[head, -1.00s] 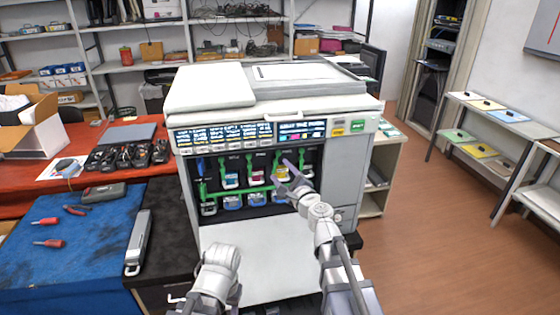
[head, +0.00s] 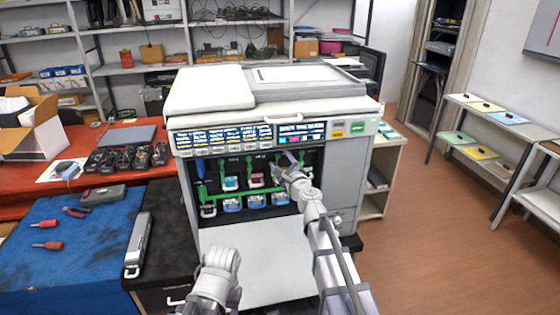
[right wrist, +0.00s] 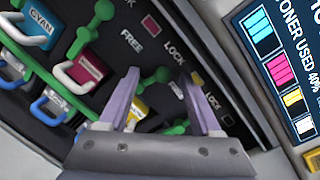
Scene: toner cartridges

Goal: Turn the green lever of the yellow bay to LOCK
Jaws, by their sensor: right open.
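The yellow bay's green lever (right wrist: 160,75) shows in the right wrist view between my right gripper's fingers, its round knob near the fingertips. I cannot tell whether the fingers touch it. The yellow cartridge (right wrist: 137,112) is partly hidden behind the left finger. FREE (right wrist: 131,38) and LOCK (right wrist: 175,50) are printed on the dark panel beyond the lever. My right gripper (right wrist: 163,76) is open. In the head view, my right gripper (head: 284,164) is at the printer's open front and covers the yellow bay.
The magenta cartridge (right wrist: 84,68) and its upright green lever (right wrist: 95,25) are beside the yellow bay. The printer's lowered door (head: 255,250) lies below the bays. A toner display (right wrist: 275,60) is at the wrist view's right. The floor (head: 440,225) at right is clear.

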